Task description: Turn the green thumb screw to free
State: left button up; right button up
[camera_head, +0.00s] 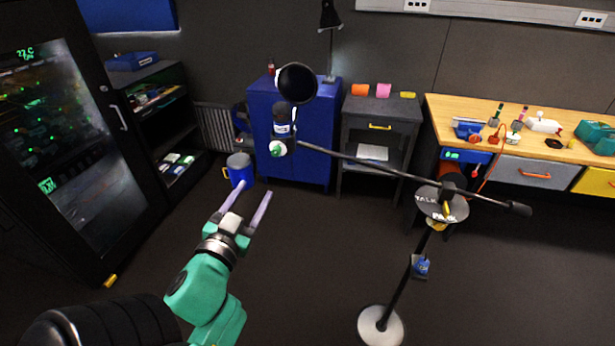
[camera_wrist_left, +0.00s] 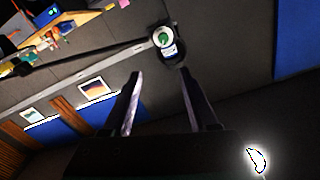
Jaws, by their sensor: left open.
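The green thumb screw (camera_head: 277,149) sits on a white collar at the lower end of a dark cylindrical body on a long black boom. In the left wrist view the green screw (camera_wrist_left: 162,38) shows face on, beyond the fingertips and a little above the gap between them. My left gripper (camera_head: 250,190) is open and empty, below and to the left of the screw in the head view, apart from it. In the left wrist view its two fingers (camera_wrist_left: 160,76) are spread. Any marking for free on the screw is too small to read. My right gripper is not in view.
The boom (camera_head: 375,165) runs to a stand with a lettered disc (camera_head: 440,212) and a round white base (camera_head: 381,326). A blue cabinet (camera_head: 308,150) stands behind the screw. A wooden workbench (camera_head: 480,125) is at the right.

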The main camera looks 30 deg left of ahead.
pick_arm(q)
jog(key=b, duration=0.2)
send_near(274, 154)
jog(key=p+x, duration=0.3)
jog(key=x, duration=0.6)
jog(key=shift+d+r, duration=0.1)
jog(key=shift+w, duration=0.15)
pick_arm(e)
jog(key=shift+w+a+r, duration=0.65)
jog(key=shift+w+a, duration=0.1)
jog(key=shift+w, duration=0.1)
pick_arm(q)
jog(key=c, duration=0.9)
grip_shut()
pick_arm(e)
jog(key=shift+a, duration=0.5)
